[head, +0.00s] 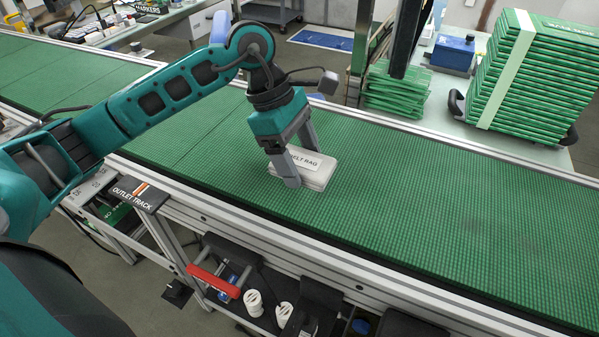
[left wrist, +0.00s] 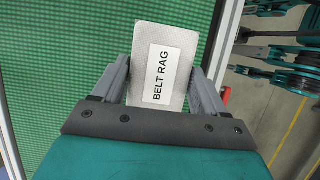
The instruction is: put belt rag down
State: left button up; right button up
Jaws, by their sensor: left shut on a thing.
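The belt rag (head: 318,171) is a light grey, folded block with a white label reading BELT RAG. It is at the green conveyor belt (head: 430,200), near the belt's middle. My left gripper (head: 296,165) is shut on it, one finger on each side. In the left wrist view the rag (left wrist: 163,62) sits between the two grey fingers (left wrist: 158,92), its label facing the camera. I cannot tell whether the rag rests on the belt or is just above it. My right gripper is not in view.
Stacked green boards (head: 530,80) stand on a table behind the belt at right, near a blue box (head: 453,53). A metal rail edges the belt in front. Below it is a shelf with a red handle (head: 213,282) and white rolls (head: 254,302). The belt's right side is clear.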

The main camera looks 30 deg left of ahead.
pick_arm(q)
jog(key=shift+f, duration=2)
jog(key=shift+f, duration=0.1)
jog(key=o, duration=1)
jog(key=shift+r, duration=0.25)
jog(key=v, duration=1.1)
jog(key=shift+a+r, duration=0.15)
jog(key=shift+r, duration=0.2)
